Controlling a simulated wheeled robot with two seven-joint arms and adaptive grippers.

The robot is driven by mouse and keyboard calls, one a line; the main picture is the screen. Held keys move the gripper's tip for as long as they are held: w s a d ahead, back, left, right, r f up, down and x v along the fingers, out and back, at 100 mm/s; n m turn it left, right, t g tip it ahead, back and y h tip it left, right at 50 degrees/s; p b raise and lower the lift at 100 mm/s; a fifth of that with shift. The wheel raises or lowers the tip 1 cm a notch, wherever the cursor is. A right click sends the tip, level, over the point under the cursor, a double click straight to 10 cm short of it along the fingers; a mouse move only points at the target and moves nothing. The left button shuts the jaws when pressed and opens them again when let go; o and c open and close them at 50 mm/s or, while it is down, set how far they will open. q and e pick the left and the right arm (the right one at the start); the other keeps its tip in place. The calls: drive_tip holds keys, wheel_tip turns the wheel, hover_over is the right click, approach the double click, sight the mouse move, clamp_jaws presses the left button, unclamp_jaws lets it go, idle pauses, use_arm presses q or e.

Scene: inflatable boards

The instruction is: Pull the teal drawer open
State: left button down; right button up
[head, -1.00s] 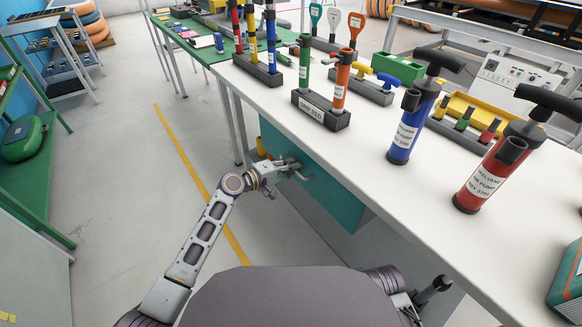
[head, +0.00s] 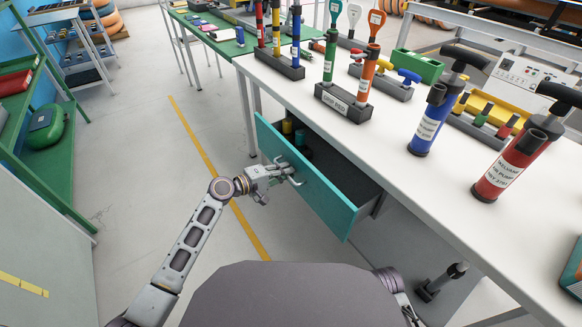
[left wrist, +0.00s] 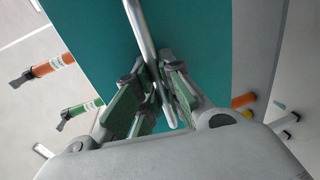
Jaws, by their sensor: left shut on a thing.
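The teal drawer (head: 316,190) under the white workbench stands partly open, its dark inside showing. My left gripper (head: 289,174) is at the drawer's front and is shut on its metal bar handle. In the left wrist view, the silver handle (left wrist: 140,35) runs between the two green-padded fingers (left wrist: 150,97), in front of the teal drawer face (left wrist: 196,42). The part of the handle between the pads is partly hidden.
A yellow cylinder (head: 287,126) stands inside the drawer's far end. The white bench top (head: 370,143) carries a blue pump (head: 430,120), a red pump (head: 510,163) and other racked tools. Green shelves (head: 50,180) stand at the left. The floor between is clear.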

use_arm(q)
drive_tip(key=f+v, duration=0.2)
drive_tip(key=v, duration=0.9)
drive_tip(key=shift+s+a+f, duration=0.2)
drive_tip(key=shift+s+a, duration=0.1)
drive_tip(key=shift+a, duration=0.05)
drive_tip(key=c, duration=1.8)
unclamp_jaws()
drive_tip(key=shift+v, duration=5.95)
use_arm(e)
drive_tip(key=shift+w+f, duration=0.1)
use_arm(q)
drive_tip(key=shift+f, duration=0.1)
